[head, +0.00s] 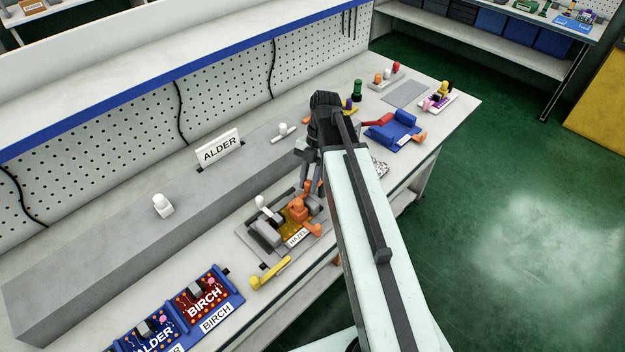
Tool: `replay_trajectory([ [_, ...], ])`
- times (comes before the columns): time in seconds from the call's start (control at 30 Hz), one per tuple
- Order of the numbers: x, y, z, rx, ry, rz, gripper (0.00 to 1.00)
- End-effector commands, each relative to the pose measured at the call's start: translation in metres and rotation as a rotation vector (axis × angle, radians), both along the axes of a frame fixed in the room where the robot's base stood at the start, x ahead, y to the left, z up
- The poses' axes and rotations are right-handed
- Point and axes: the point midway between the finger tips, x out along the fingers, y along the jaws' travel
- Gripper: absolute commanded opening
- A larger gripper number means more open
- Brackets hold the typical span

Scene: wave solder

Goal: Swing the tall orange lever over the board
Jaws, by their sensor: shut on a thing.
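The HAZEL fixture is a grey plate (247,238) on the bench, left of my arm. An amber board (290,217) lies in it, partly covered by grey and orange parts. The tall orange lever (311,187) stands at the fixture's back right, upright or nearly so. My gripper (312,178) points down from the arm's end and is shut on the lever's upper part. The arm and jaws hide some of this contact. A shorter orange part (299,212) stands at the board's right side, and a white-knobbed grey lever (261,203) stands at its left.
A yellow handle (270,274) lies in front of the fixture, beside blue BIRCH (217,319) and ALDER trays. A long grey raised ledge (110,255) runs behind with an ALDER sign (219,148). A blue fixture (393,130) with a red handle stands beyond my arm.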

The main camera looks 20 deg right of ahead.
Motion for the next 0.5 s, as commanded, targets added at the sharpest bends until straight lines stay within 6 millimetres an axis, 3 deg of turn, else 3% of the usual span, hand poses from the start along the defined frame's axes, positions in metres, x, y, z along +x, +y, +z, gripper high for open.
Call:
replay_trajectory([
  [0.13,-0.0024,0.0026,-0.0015,-0.004,0.006,0.007,0.00],
  [0.17,-0.0025,0.0031,-0.0015,-0.003,0.006,0.008,0.25],
  [0.23,-0.0026,0.0038,-0.0015,-0.002,0.006,0.009,0.45],
  [0.5,-0.0020,0.0048,-0.0009,0.000,0.005,0.009,0.45],
])
